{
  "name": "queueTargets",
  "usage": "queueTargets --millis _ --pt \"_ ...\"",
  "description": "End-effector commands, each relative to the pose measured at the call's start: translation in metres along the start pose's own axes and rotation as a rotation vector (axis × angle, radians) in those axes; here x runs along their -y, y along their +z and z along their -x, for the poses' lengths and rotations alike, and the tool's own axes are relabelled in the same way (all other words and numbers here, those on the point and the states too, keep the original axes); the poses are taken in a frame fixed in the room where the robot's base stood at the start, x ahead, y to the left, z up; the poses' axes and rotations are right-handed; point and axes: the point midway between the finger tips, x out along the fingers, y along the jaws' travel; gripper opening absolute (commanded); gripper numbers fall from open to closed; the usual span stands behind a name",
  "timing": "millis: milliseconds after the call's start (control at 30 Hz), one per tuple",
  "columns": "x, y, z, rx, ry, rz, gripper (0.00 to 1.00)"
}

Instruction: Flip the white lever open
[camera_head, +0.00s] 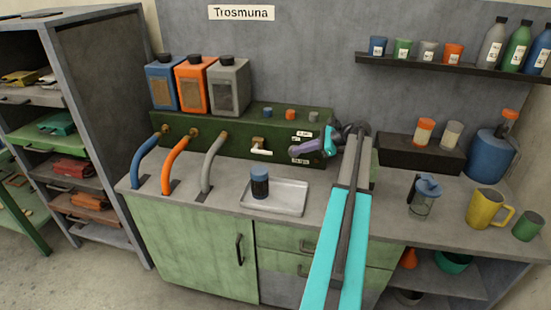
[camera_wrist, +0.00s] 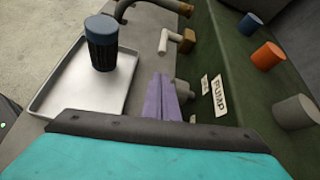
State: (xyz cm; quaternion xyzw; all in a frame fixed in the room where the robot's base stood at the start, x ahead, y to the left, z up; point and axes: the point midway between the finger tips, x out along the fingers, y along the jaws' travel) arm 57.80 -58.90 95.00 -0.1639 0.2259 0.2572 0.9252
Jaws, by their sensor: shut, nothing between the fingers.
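The white lever (camera_head: 262,151) sticks out from a brass valve on the front of the green box (camera_head: 228,129). It also shows in the wrist view (camera_wrist: 163,41), with its brass body (camera_wrist: 186,38) to its right. My gripper (camera_head: 294,151) has purple fingers and is to the right of the lever in the head view, apart from it. In the wrist view my gripper (camera_wrist: 158,80) is below the lever, its fingers closed together with nothing between them. A grey fitting beside the fingers is partly hidden.
A metal tray (camera_head: 289,203) with a dark blue-capped jar (camera_head: 260,183) stands in front of the box. Blue, orange and grey hoses (camera_head: 210,162) are to the left. Small knobs (camera_wrist: 267,55) sit on the box top. A "PUMP" label (camera_wrist: 219,96) is beside my fingers.

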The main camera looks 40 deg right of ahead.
Motion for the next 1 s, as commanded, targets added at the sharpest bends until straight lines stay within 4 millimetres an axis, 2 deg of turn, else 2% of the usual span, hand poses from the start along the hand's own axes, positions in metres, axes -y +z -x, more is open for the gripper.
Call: queueTargets --millis 367,533,767,1000 --pt "0.0 0.001 -0.001 0.0 0.0 0.0 0.0" --pt "0.0 0.001 -0.009 0.0 0.001 0.0 0.0" --pt "0.0 0.002 -0.034 0.0 0.003 0.0 0.0" --pt "0.0 0.002 -0.067 0.0 0.002 -0.001 0.0"
